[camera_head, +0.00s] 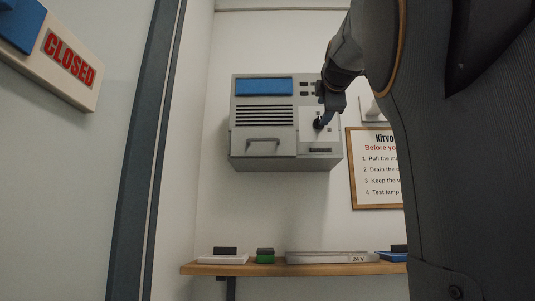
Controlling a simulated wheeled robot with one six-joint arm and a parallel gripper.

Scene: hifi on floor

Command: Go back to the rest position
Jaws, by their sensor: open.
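My gripper (327,110) is at the right part of a grey wall-mounted box (264,148), in front of its white panel (307,117). My arm reaches in from the right edge of the view. The gripper looks small and dark here; I take it as open. A dark round knob or lever (318,125) on the white panel is right at the fingertips. Whether the fingers touch it or are apart from it, I cannot tell. No held object shows.
A wooden shelf (205,269) below the box carries a white block (222,259), a green block (265,257), a grey bar marked 24 V (325,258) and a blue item (391,256). A framed notice (376,172) hangs right. A CLOSED sign (71,62) is upper left.

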